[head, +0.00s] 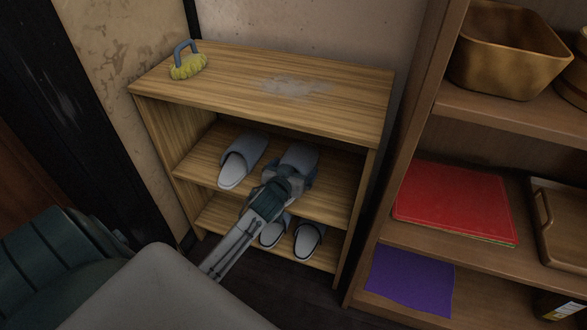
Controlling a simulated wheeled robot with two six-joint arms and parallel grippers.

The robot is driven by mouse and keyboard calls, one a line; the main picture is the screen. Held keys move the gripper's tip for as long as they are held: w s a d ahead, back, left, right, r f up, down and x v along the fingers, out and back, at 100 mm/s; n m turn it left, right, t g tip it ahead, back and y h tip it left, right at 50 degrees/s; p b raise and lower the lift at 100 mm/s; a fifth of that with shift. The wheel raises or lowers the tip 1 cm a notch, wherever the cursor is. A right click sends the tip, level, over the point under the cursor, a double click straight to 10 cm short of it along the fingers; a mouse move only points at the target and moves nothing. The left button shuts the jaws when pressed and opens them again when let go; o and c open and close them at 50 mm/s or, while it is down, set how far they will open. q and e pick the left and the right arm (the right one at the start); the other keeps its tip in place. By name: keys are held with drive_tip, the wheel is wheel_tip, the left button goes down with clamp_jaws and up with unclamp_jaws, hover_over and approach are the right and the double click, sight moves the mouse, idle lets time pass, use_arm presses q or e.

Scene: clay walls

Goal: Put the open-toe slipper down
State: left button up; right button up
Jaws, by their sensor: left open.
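My left gripper (291,174) reaches into the middle shelf of the wooden shoe rack (260,112). Its jaws are open, at the near end of a pale grey slipper (299,155). The gripper hides that end, and I cannot tell whether the fingers touch it. This slipper appears to rest on the middle shelf. A similar grey slipper (243,160) lies to its left on the same shelf. I cannot tell from here which slipper is open-toed. My right gripper is out of view.
On the lower shelf are two pale slippers with dark insides (308,240). A yellow scrub brush (187,62) stands on the rack top, beside a pale stain. A shelf unit at right holds a wooden bin (508,60), a red folder (455,203) and a purple cloth (410,282).

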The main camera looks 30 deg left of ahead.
use_arm(q)
drive_tip(key=p+v, duration=0.2)
drive_tip(key=v, duration=1)
drive_tip(key=shift+d+p, duration=0.1)
drive_tip(key=shift+p, duration=0.3)
